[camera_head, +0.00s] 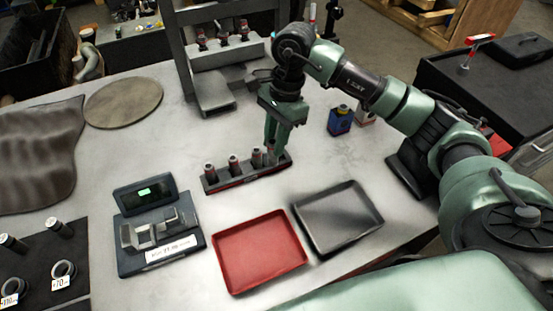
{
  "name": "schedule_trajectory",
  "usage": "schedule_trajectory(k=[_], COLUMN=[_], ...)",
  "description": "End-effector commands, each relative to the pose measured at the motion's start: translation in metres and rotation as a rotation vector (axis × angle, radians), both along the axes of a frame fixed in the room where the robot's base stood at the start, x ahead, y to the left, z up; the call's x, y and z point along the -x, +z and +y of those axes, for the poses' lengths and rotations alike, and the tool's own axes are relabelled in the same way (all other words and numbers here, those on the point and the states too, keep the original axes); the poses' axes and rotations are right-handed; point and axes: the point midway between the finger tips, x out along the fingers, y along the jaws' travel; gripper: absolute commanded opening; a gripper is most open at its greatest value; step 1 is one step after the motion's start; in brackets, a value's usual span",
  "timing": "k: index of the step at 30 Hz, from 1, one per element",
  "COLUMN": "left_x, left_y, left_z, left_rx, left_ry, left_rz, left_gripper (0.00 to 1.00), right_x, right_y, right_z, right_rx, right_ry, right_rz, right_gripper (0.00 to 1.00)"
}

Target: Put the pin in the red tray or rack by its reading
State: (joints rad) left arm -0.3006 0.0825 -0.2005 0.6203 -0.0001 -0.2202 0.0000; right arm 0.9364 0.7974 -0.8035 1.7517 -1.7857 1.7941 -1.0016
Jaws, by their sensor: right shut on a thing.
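My right gripper (275,148) points down at the right end of a dark rack (246,178) with a red front edge. It is shut on a pin there, mostly hidden between the fingers; I cannot tell whether the pin is seated in the rack or lifted. Several pins stand upright in the rack, among them a left one (209,171) and a middle one (233,164). The red tray (260,252) is empty, in front of the rack. A gauge (157,232) with an empty cradle and a lit green display (145,191) stands to the left; its reading is too small to read.
An empty grey tray (338,215) lies right of the red tray. A black mat (40,262) with pins and rings is at the left front. A grey stand (222,62) rises behind the rack. A blue box (340,121) stands at the right back.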

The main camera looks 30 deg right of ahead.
Motion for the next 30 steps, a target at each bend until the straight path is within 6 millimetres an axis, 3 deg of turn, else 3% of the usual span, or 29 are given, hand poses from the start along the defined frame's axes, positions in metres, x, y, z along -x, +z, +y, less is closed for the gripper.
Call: schedule_trajectory(k=[3,10,20,30], left_x=[0.000,0.000,0.000,0.000], left_y=[0.010,0.016,0.013,0.002], left_z=[-0.002,-0.002,-0.003,-0.003], left_rx=[0.003,0.003,0.003,0.003], left_ry=[0.001,0.001,0.002,0.002], left_rz=[0.001,0.000,0.000,0.000], left_gripper=[0.36,0.36,0.36,0.36], right_x=[-0.026,-0.052,-0.057,-0.057], right_y=[0.005,0.005,-0.002,-0.023], right_z=[-0.019,-0.044,-0.049,-0.049], right_rx=[-0.002,-0.001,0.000,-0.001], right_ry=[-0.335,-0.728,-0.811,-0.807], right_rz=[0.001,0.000,0.000,0.001], right_gripper=[0.00,0.00,0.00,0.00])
